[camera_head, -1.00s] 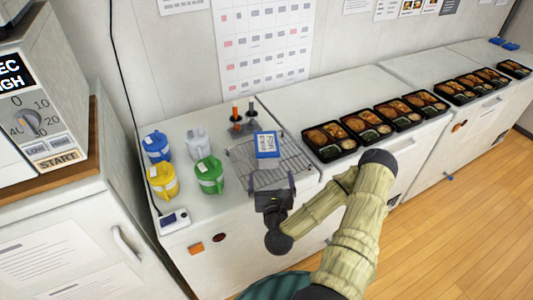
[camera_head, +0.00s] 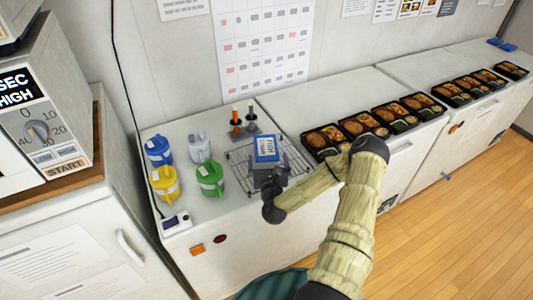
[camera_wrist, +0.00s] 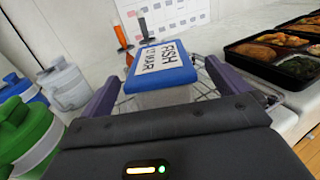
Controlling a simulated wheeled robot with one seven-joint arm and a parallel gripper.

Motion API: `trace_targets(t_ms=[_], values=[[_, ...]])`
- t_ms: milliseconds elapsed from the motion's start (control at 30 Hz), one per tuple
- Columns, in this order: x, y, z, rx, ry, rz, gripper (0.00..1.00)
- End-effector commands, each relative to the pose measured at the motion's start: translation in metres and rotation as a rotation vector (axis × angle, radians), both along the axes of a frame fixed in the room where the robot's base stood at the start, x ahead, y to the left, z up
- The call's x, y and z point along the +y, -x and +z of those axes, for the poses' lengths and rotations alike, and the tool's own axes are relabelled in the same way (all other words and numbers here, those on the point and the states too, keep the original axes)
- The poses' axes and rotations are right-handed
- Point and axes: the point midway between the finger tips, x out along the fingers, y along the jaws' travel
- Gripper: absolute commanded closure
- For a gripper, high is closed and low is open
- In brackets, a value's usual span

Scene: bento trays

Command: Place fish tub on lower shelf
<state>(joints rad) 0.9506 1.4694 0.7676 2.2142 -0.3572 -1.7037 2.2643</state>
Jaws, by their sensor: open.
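The fish tub (camera_head: 265,149) has a blue lid with a white label and stands on the wire rack (camera_head: 239,156) on the white counter. In the wrist view the tub (camera_wrist: 160,64) sits upright between the two purple fingers of my gripper (camera_wrist: 162,88), its label reading FISH. My gripper (camera_head: 268,172) is open at the near side of the tub, a finger on each side. A gap shows beside the left finger; contact on the right cannot be told. The lower part of the tub is partly hidden by my gripper. I cannot make out a lower shelf.
Blue (camera_head: 158,150), clear (camera_head: 199,146), yellow (camera_head: 165,182) and green (camera_head: 210,177) jugs stand left of the rack. Orange and black-topped tools (camera_head: 237,123) stand behind it. Several bento trays (camera_head: 326,140) line the counter to the right.

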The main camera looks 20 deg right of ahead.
Motion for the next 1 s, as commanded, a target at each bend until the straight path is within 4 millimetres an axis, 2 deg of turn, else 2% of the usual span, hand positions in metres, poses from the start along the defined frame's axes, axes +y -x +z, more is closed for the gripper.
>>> trace_targets(t_ms=[167,533,1000], values=[[-0.001,-0.008,0.002,0.0,0.002,0.003,0.0],[-0.016,-0.047,0.001,0.0,0.001,0.001,0.0],[-0.017,-0.049,-0.001,0.0,0.0,0.002,0.0]])
